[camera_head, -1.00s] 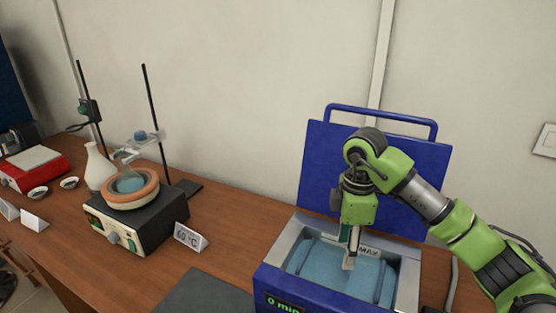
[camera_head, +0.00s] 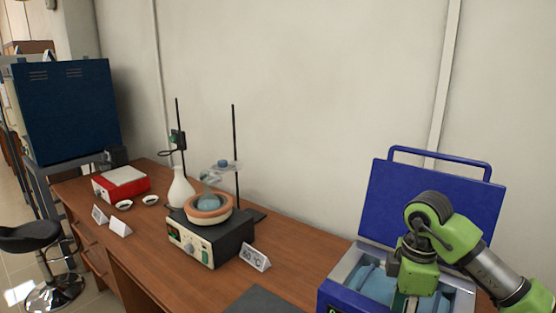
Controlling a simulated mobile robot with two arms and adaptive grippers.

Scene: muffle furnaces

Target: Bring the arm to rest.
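My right arm comes in from the lower right in the head view, with its green and grey wrist above the open blue bath. My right gripper (camera_head: 411,302) points down over the bath; its fingertips are cut off by the bottom edge, so I cannot tell whether it is open or shut. The blue bath (camera_head: 342,289) has its blue lid (camera_head: 425,200) raised behind it, with blue liquid partly visible inside. My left gripper and arm are not in view.
A hotplate (camera_head: 204,242) carries a ringed bowl with a flask, beside thin stand rods and a "60 °C" sign (camera_head: 255,257). A stool (camera_head: 40,238) is at left.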

